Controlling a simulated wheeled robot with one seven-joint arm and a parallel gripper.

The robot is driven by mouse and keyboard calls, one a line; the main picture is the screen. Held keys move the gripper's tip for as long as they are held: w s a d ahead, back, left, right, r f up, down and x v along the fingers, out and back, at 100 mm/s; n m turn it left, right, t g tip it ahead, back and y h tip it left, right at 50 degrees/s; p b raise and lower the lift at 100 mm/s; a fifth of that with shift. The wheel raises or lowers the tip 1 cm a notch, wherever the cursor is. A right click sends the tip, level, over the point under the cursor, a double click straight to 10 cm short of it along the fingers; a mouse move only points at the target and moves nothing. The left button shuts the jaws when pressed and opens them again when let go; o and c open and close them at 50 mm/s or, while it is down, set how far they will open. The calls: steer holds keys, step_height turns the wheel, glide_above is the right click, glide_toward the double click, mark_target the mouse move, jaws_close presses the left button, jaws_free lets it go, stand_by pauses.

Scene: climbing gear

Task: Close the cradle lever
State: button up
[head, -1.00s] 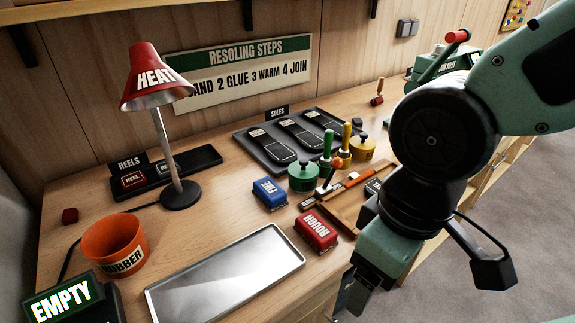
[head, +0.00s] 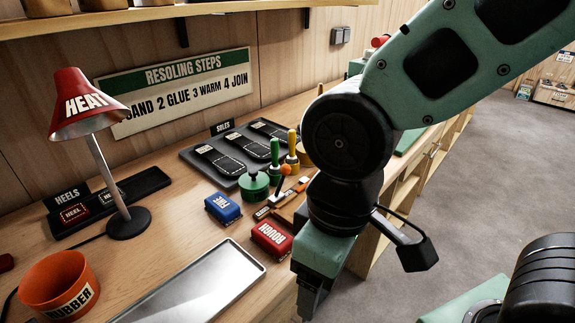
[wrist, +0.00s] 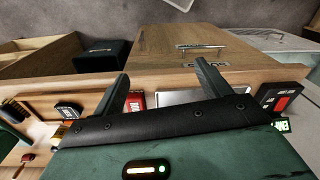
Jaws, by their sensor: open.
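The cradle lever appears to be the red-ended handle (head: 379,41) at the far right end of the bench in the head view. Only its red end shows; my arm hides the rest, so its position cannot be told. A small part of its green cradle (head: 357,66) shows beside my arm. My gripper (head: 308,300) points down near the bench's front edge, well short of the cradle. In the wrist view its two fingers (wrist: 163,75) are wide apart with nothing held between them.
The bench holds a red ROUGH block (head: 271,239), a blue FINE block (head: 223,208), a metal tray (head: 205,285), a red HEAT lamp (head: 85,105), an orange RUBBER tub (head: 58,285) and a black soles tray (head: 197,166). Open grey floor (head: 480,190) lies to the right.

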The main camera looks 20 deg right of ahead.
steer(key=shift+w, duration=0.1)
steer(key=c, duration=0.5)
steer(key=shift+w+m, duration=0.25)
steer(key=shift+m, duration=0.15)
steer(key=c, duration=0.5)
steer(key=shift+w+d+r+m+g+p, duration=0.1)
steer(key=shift+w+m+g+p, duration=0.25)
steer(key=shift+w+m, duration=0.4)
jaws_close()
steer(key=w+d+m+g+y+p, duration=0.1)
steer(key=w+d+m+y, duration=0.2)
steer(key=w+m, duration=0.4)
steer(key=w+d+m+g+y+p, duration=0.2)
steer(key=w+d+m+y, duration=0.1)
steer(key=w+m, duration=0.45)
steer(key=w+d+m+t+y+p, duration=0.1)
steer(key=w+d+m+t+y, duration=0.1)
steer(key=w+d+m, duration=0.3)
steer(key=w+d+f+m+t+y, duration=0.1)
steer(key=w+d+m+t+y, duration=0.2)
steer(key=w+d+m, duration=0.2)
steer(key=d+m, duration=0.3)
steer(key=d, duration=0.3)
steer(key=shift+w+d+f+m+y+p, duration=0.2)
steer(key=shift+f+m+y+p, duration=0.1)
steer(key=shift+y+p, duration=0.1)
